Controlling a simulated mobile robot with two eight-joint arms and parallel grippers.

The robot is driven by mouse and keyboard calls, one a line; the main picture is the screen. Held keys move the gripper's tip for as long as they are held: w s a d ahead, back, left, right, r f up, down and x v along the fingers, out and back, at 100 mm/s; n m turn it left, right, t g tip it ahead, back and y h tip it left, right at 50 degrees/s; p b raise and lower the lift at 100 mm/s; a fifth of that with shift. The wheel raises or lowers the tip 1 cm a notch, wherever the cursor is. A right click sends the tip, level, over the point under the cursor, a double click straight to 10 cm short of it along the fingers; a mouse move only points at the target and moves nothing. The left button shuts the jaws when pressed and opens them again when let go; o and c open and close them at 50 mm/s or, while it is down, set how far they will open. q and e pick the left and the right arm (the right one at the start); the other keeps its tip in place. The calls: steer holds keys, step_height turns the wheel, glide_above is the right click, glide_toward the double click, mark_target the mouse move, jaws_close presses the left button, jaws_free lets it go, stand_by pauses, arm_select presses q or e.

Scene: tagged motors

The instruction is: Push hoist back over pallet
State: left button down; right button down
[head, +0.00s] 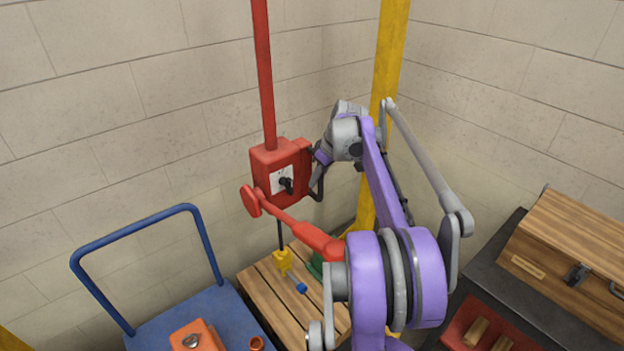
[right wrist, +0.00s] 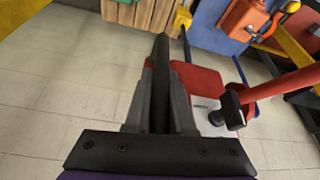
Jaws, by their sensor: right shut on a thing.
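The red hoist (head: 270,165) hangs on a red upright bar. It has a white label, a black knob and a black handle (head: 320,186) on its right side. A yellow hook block (head: 283,262) hangs below it on a dark line, in front of the wooden pallet's (head: 262,282) slats. My right gripper (head: 317,172) is at the hoist's right side, shut on the black handle. In the right wrist view, its fingers (right wrist: 160,95) close around the dark handle beside the red hoist body (right wrist: 197,82). My left gripper is not in view.
A blue cart (head: 160,335) with an orange motor (head: 198,338) stands left of the pallet. A yellow post (head: 388,50) rises behind my arm. A wooden chest (head: 575,255) and red tray (head: 462,330) sit on a dark surface at right. My arm hides part of the pallet.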

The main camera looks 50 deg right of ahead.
steer(key=shift+a, duration=0.1)
steer(key=c, duration=0.8)
jaws_free()
steer(key=shift+o, duration=0.2)
steer(key=v, duration=1)
steer(key=shift+r, duration=0.4)
steer(key=shift+s+f, duration=0.1)
